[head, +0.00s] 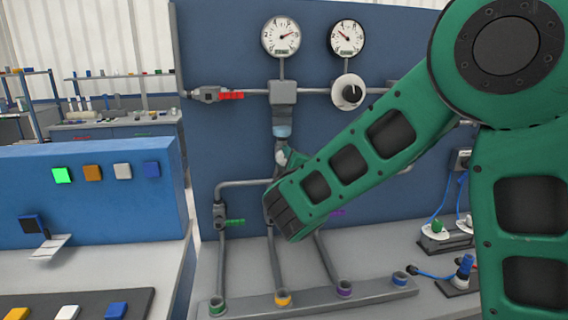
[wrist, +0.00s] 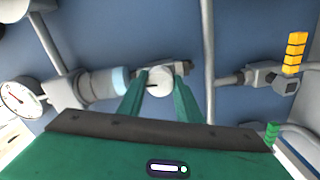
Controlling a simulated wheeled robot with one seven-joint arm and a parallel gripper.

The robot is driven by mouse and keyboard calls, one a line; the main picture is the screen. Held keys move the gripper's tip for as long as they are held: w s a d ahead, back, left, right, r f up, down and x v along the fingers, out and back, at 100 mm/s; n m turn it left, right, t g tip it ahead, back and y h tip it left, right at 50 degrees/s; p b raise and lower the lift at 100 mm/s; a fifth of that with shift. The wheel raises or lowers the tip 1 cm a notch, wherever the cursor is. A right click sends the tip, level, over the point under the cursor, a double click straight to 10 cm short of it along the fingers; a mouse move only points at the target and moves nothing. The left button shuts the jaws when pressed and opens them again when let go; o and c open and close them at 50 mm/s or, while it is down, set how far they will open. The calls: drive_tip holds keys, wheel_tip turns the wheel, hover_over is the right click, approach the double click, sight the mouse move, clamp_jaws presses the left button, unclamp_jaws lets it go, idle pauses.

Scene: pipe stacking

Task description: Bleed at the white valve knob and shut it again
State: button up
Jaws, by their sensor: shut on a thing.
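The white valve knob (wrist: 159,80) sits between my two green fingers in the wrist view, with a short dark mark on its left side. My gripper (wrist: 160,82) is shut on it, one finger at each side. The knob is on a pipe fitting near a light-blue clear section (wrist: 119,79). In the head view that section (head: 282,131) is above my wrist, and my arm hides most of the gripper and knob. The left gauge (head: 281,36) has its needle to the upper right. The right gauge (head: 347,37) has its needle to the upper left.
On the blue panel (head: 240,150) are a red handle (head: 231,96), a green handle (head: 235,222), a purple handle (head: 337,213) and a black-and-white dial (head: 350,92). An orange handle (wrist: 295,52) shows in the wrist view. Pipes run down to coloured rings on the bench.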

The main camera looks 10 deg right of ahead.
drive_tip(key=shift+f+n, duration=0.2)
drive_tip(key=shift+n, duration=0.4)
drive_tip(key=o, duration=1)
drive_tip(key=shift+r, duration=0.1)
drive_tip(key=shift+o, duration=0.2)
drive_tip(key=s, duration=1)
drive_tip(key=shift+s+d, duration=0.25)
drive_tip(key=shift+s, duration=0.1)
